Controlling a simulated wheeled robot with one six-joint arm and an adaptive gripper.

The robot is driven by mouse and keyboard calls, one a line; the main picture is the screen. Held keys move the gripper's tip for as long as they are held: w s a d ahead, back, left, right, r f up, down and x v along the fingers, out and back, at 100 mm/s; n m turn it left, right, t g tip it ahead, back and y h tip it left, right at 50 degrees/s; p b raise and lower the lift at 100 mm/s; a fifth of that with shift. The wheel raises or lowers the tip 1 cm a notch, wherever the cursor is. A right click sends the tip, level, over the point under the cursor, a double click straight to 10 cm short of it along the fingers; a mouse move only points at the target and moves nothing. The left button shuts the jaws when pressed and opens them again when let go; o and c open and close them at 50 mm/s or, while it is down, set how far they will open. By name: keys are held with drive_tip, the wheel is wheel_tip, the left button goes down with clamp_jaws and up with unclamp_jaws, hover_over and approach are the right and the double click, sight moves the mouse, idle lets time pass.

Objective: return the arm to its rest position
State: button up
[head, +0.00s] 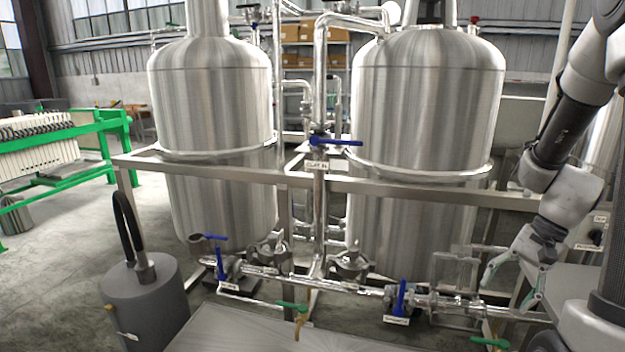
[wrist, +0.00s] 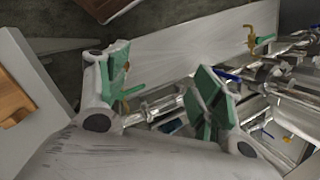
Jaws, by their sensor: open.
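My arm (head: 567,125) comes down along the right edge of the head view, bent at the elbow. My gripper (head: 509,287) hangs at its end, in front of the lower right pipework, with its green-padded fingers apart. In the wrist view my gripper (wrist: 162,88) shows both fingers spread with nothing between them. Whether the fingers touch any pipe cannot be told.
Two steel tanks (head: 212,95) (head: 425,110) stand in a steel frame. Blue-handled valves (head: 400,298) and a green-handled valve (head: 490,342) sit on low pipes near my gripper. A grey cylinder (head: 147,305) stands front left. Open floor lies left.

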drive_tip(key=s+a+r+n+t+h, duration=0.2)
drive_tip(key=s+a+r+n, duration=0.1)
drive_tip(key=r, duration=0.6)
drive_tip(key=s+a+r+n+t+h, duration=0.2)
drive_tip(key=s+r+n, duration=0.4)
drive_tip(key=r, duration=0.4)
drive_tip(key=shift+s+a+n+t, duration=0.3)
drive_tip(key=shift+s+a, duration=0.15)
drive_tip(key=shift+s, duration=0.4)
